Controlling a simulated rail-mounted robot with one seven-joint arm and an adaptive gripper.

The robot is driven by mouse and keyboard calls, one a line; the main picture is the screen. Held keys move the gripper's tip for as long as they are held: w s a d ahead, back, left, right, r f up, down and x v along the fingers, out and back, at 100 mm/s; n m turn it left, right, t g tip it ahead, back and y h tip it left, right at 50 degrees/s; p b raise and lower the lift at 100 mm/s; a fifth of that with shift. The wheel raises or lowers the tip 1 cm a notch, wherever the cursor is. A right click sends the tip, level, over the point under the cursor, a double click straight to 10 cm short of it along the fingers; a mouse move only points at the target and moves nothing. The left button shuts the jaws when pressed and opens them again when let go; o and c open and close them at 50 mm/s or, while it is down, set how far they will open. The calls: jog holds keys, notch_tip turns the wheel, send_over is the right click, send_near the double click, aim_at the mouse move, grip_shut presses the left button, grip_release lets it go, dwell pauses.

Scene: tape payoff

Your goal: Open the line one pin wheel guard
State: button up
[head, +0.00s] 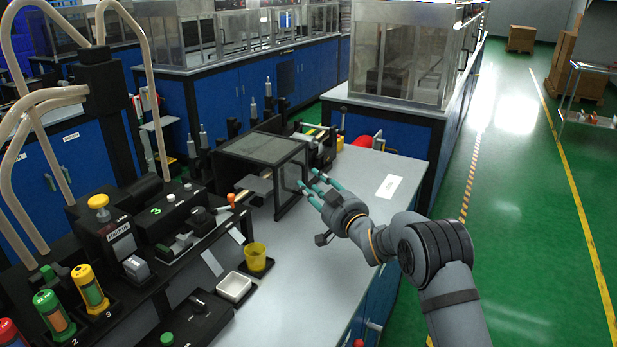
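A dark-framed guard box with clear panels (262,148) stands on the grey bench in the middle of the head view. I take it to be the pin wheel guard, though no label on it is readable. Its near right panel (291,181) appears shut, and what is inside is hard to make out. My gripper (309,179) is just right of this panel, with its two teal fingers pointing at it. The fingers are spread apart with nothing visible between them. I cannot tell whether the fingertips touch the panel or a handle on it.
Left of the guard are a black control unit with a yellow knob (99,201), a yellow cup (256,257) and a white tray (234,287). A white label (389,187) lies on the bench to the right. A glass-walled cabinet (405,65) stands behind.

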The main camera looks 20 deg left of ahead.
jog(key=shift+p+x, duration=0.3)
jog(key=shift+x, duration=1.35)
jog(key=shift+w+d, duration=0.1)
jog(key=c, duration=0.4)
grip_shut()
